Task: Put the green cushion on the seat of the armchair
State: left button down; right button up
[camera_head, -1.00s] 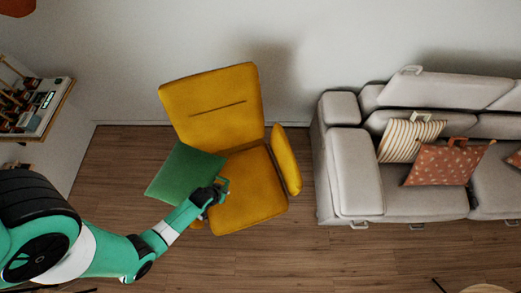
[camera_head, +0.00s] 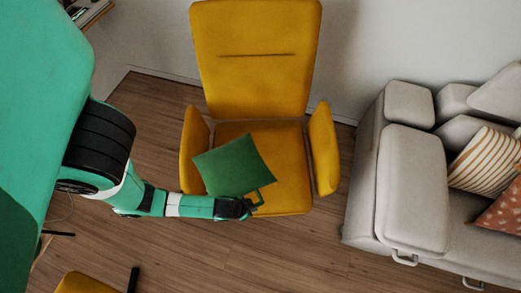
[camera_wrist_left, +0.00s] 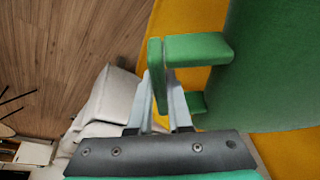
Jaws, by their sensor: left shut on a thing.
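The green cushion (camera_head: 234,166) is over the seat of the yellow armchair (camera_head: 255,45), tilted, towards the seat's left side. I cannot tell whether it touches the seat. My left gripper (camera_head: 252,204) is at the cushion's lower right corner, shut on its green loop handle. In the left wrist view the fingers (camera_wrist_left: 158,100) close on the handle (camera_wrist_left: 195,48), with the cushion (camera_wrist_left: 275,65) at the right and yellow upholstery behind it. The front right part of the seat (camera_head: 288,190) is bare. My right gripper is not in view.
A grey sofa (camera_head: 412,185) stands to the right, with a striped cushion (camera_head: 484,160) and a rust-coloured cushion (camera_head: 505,212). Wooden floor (camera_head: 290,255) is clear in front of the armchair. Another yellow piece (camera_head: 85,284) shows at the bottom left.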

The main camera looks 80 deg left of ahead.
pick_arm(q)
notch_tip(320, 180, down, 4)
jog(key=r+b, duration=0.1)
jog(key=b, duration=0.9)
send_near(271, 191)
jog(key=shift+w+d+r+m, duration=0.1)
jog(key=shift+w+d+m, duration=0.1)
jog(key=shift+w+m, duration=0.15)
jog(key=shift+w+a, duration=0.1)
jog(key=shift+a, duration=0.05)
jog(key=b+x, duration=0.2)
jog(key=x, duration=0.1)
jog(key=shift+s+a+f, duration=0.15)
jog(key=shift+s+f, duration=0.1)
jog(key=shift+f, duration=0.2)
jog(key=shift+f+b, duration=0.35)
jog(key=shift+r, duration=0.15)
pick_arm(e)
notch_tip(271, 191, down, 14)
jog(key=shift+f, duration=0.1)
